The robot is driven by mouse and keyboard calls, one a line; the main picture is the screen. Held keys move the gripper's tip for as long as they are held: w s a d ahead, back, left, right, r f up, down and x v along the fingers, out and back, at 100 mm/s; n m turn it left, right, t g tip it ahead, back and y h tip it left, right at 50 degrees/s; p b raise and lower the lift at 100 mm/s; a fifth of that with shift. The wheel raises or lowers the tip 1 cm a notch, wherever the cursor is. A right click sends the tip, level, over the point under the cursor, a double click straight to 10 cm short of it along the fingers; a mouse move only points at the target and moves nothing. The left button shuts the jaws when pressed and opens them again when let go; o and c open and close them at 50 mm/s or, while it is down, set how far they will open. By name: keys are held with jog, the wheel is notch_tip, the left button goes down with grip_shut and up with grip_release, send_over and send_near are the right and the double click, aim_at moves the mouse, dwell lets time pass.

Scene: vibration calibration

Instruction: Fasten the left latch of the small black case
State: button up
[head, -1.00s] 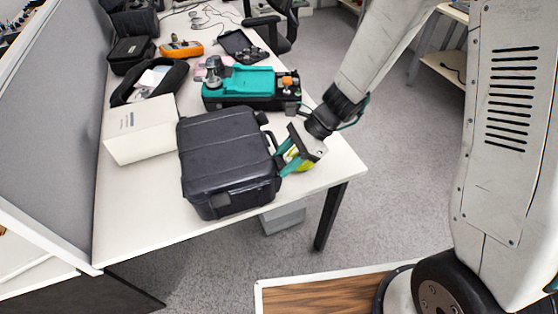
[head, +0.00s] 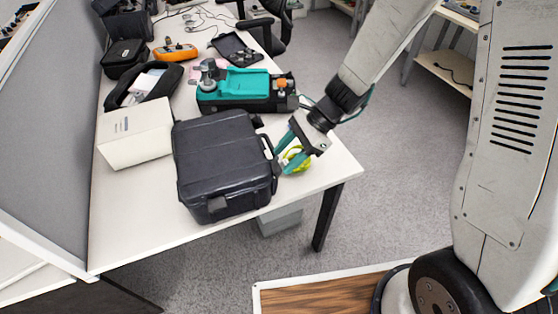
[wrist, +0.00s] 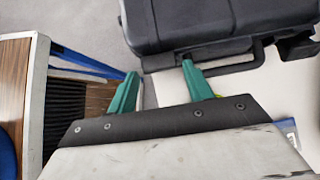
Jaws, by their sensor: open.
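The small black case (head: 222,163) stands closed on the white table near its front edge. Its handle side faces right, towards my gripper. My gripper (head: 281,163) is open beside that side, with teal fingers pointing at the case. In the wrist view the case (wrist: 200,22) fills the top, and the black handle (wrist: 228,68) runs along its near side. My gripper (wrist: 158,82) shows two spread teal fingers with nothing between them. The right finger reaches close to the handle; I cannot tell if it touches. The left latch is not clearly visible in either view.
A yellow-green object (head: 296,158) lies on the table (head: 325,172) by my gripper. A teal and black device (head: 245,90) stands behind the case.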

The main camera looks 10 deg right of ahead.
jog(key=v, duration=0.5)
jog(key=shift+r, duration=0.1)
dwell(0.3)
jog(key=s+d+r+n+t+h, duration=0.1)
jog(key=s+d+r+n+h, duration=0.3)
jog(key=s+d+r+n, duration=0.3)
jog(key=s+d+r+n+t+h, duration=0.2)
jog(key=s+d+r+n+h, duration=0.2)
jog(key=s+d+r+n, duration=0.3)
jog(key=shift+s+d+r+n, duration=0.4)
jog(key=shift+s+r+n, duration=0.3)
jog(key=shift+s+r, duration=1.85)
jog(key=shift+s+f, duration=0.5)
jog(key=shift+f, duration=0.1)
